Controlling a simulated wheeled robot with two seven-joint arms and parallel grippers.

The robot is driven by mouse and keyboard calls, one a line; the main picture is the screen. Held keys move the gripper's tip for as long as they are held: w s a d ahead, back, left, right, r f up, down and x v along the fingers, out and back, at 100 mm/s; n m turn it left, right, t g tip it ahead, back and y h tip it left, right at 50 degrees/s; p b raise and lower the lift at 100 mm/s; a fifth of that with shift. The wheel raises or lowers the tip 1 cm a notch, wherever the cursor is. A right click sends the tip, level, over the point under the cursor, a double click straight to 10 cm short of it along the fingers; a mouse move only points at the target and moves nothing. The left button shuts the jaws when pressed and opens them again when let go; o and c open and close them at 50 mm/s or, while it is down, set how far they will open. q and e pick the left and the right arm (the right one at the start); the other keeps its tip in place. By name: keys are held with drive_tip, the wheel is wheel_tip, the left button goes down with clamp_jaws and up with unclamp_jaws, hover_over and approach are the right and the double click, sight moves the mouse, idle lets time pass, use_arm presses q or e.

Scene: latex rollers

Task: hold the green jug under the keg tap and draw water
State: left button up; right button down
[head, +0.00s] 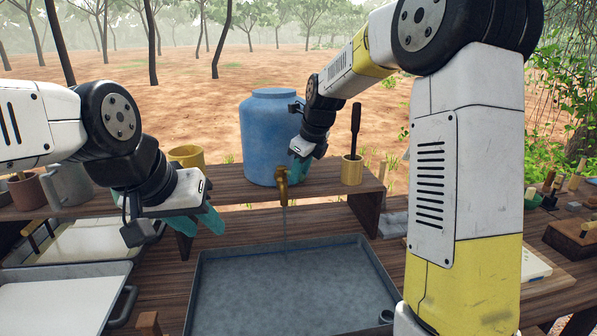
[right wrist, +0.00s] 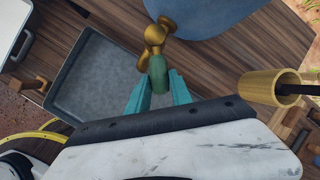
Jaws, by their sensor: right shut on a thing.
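The blue keg (head: 270,135) stands on the wooden shelf. Its brass tap (head: 282,188) is at the front, and the tap also shows in the right wrist view (right wrist: 155,38). My right gripper (head: 298,170) is at the tap; in the right wrist view its teal fingers close on the green tap handle (right wrist: 158,78). A thin pale streak below the spout looks like water. My left gripper (head: 165,222) is left of the tap, in front of the shelf; its teal fingers look spread, with nothing visible between them. I cannot make out a green jug.
A large grey tray (head: 290,285) lies below the tap, with a small grey cup at its right corner. A grey mug (head: 68,184), a brown cup and a yellow pot (head: 187,156) stand left on the shelf. A wooden cup (head: 352,169) with a dark-handled tool stands right of the keg.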

drive_tip(key=shift+s+a, duration=0.15)
drive_tip(key=shift+a, duration=0.05)
idle(0.3)
drive_tip(key=c, duration=1.1)
unclamp_jaws()
drive_tip(key=shift+c, duration=0.2)
drive_tip(key=shift+r, duration=0.15)
drive_tip(key=v, duration=0.7)
drive_tip(key=shift+r, duration=0.25)
drive_tip(key=shift+s+d, duration=0.15)
